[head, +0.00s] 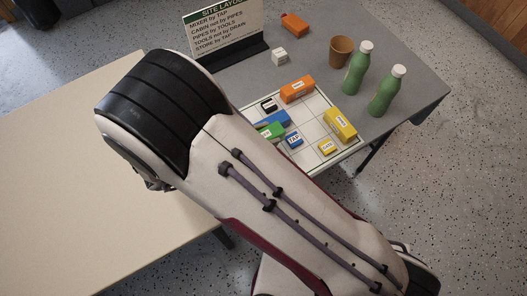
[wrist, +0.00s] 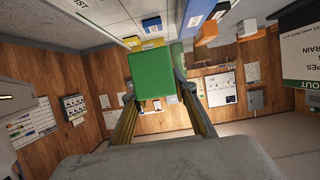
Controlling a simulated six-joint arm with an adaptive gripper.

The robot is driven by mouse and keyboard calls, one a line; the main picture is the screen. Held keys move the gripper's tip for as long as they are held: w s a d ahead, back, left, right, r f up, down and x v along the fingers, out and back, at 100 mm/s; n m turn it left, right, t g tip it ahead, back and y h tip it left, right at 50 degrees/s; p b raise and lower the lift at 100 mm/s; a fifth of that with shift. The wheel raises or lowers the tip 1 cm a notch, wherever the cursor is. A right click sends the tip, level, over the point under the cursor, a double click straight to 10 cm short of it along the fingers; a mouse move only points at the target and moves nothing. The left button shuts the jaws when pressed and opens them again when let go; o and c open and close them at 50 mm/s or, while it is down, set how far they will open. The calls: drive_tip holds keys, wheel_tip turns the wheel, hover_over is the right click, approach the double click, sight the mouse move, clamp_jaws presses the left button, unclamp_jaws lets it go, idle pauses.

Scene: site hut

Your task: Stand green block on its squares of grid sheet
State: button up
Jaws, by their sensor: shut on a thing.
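The green block (wrist: 150,72) is between the two fingers of my gripper (wrist: 155,92), which is shut on it. In the head view, a green block with a white label (head: 270,131) shows past the edge of my arm, at the left part of the grid sheet (head: 318,103), close to a blue block (head: 274,118). It appears to be the held one. My arm hides my gripper and the sheet's near left part there. The wrist picture is upside down, with the sheet (wrist: 112,14) along its top. I cannot tell whether the block touches the sheet.
On the sheet are an orange block (head: 297,90), a yellow block (head: 341,124), a small blue TAP block (head: 294,139), a small yellow block (head: 327,148) and a black-and-white piece (head: 268,104). Behind are a sign (head: 222,32), a white cube (head: 279,56), a cup (head: 341,51) and green bottles (head: 357,70).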

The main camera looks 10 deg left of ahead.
drive_tip(key=shift+f, duration=2.6)
drive_tip(key=shift+f, duration=1.9)
drive_tip(key=shift+f, duration=0.1)
drive_tip(key=o, duration=0.9)
drive_tip(key=v, duration=1.2)
drive_tip(key=shift+w, duration=0.1)
